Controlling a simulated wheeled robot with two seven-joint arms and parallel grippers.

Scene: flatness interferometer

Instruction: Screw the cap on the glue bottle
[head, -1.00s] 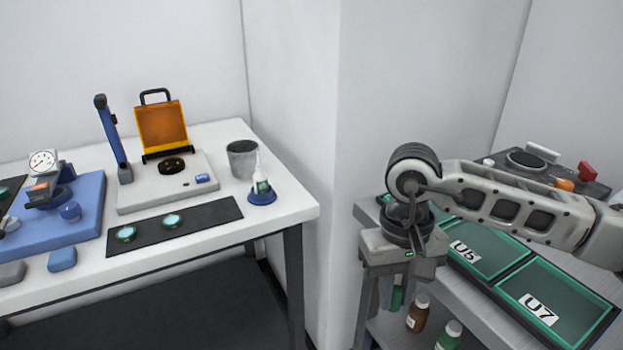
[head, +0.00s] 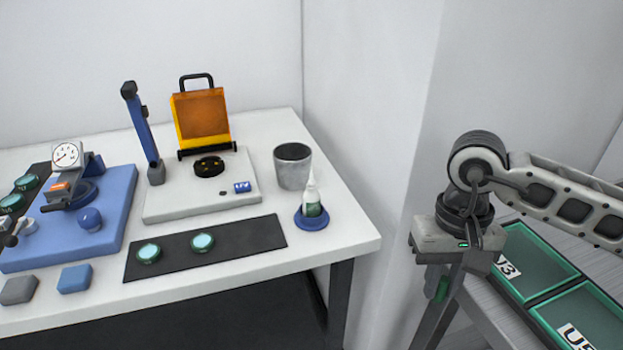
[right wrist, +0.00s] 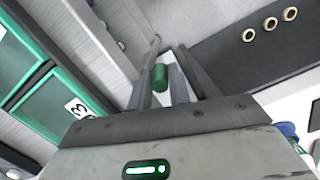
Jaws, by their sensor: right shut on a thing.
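The glue bottle (head: 312,200), with a pale pointed nozzle and a green label, stands upright in a round blue base (head: 311,221) at the right end of the white table. My right gripper (head: 440,285) is right of the table, out beyond its edge, fingers pointing down. It is shut on a small green cap (right wrist: 160,77), which sits between the fingertips in the right wrist view. The cap also shows as a small green patch in the head view (head: 441,289). Gripper and bottle are well apart. My left gripper is not in view.
A grey cup (head: 292,166) stands just behind the bottle. A dark mat (head: 225,240) with two round green-rimmed pieces lies to its left. The white instrument (head: 200,200) with an orange shield is behind. A cart with green trays (head: 540,262) stands at right; a wall corner juts in between.

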